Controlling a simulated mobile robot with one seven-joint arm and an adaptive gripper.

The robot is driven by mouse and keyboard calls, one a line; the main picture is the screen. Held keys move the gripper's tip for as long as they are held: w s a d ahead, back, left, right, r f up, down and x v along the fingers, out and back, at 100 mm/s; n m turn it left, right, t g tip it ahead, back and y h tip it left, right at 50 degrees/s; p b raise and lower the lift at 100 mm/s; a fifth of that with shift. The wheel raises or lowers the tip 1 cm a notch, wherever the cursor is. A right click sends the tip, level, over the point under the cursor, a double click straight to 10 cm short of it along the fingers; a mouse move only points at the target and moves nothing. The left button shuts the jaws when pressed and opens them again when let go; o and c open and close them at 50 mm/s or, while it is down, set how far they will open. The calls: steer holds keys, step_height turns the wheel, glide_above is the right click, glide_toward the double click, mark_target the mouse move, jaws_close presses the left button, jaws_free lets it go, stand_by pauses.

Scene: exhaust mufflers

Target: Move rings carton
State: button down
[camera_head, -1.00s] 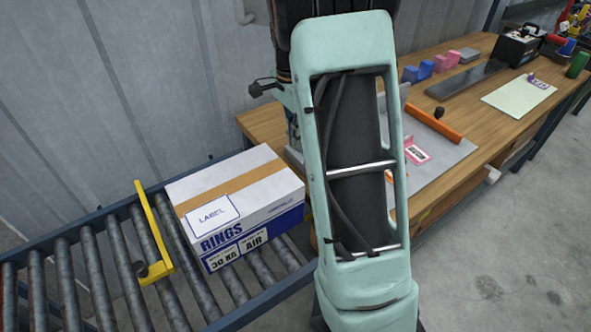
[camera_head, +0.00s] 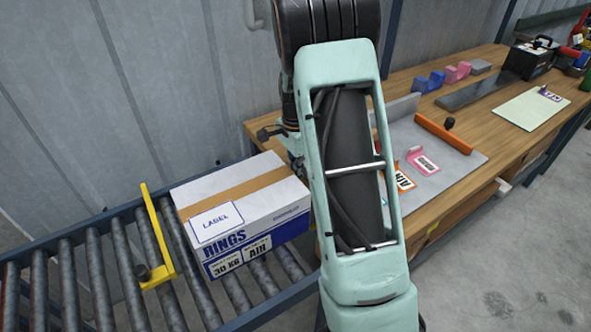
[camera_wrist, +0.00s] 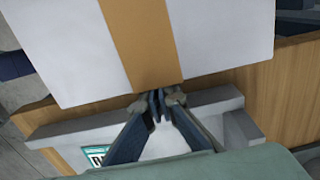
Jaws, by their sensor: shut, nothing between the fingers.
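The rings carton (camera_head: 246,209) is a white and blue box with a tan tape strip, a "LABEL" sticker and "RINGS" print. It sits upright on the roller conveyor (camera_head: 92,270), close to the wooden bench. In the wrist view the carton (camera_wrist: 214,35) fills the top, its tape strip running down to my fingertips. My gripper (camera_wrist: 157,98) is shut and empty, its tips at or just short of the carton's near edge in the picture; I cannot tell whether they touch.
A yellow stop bracket (camera_head: 155,240) stands on the conveyor left of the carton. The wooden bench (camera_head: 437,206) holds a grey plate with an orange bar (camera_head: 444,135), blue and pink blocks, a clipboard (camera_head: 533,107) and a black case. Rollers left of the bracket are bare.

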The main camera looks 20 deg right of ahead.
steer(key=a, duration=0.3)
steer(key=s+a, duration=0.1)
steer(key=a, duration=0.2)
steer(key=shift+s+a+p, duration=0.1)
steer(key=shift+a+p, duration=0.05)
steer(key=shift+p, duration=0.15)
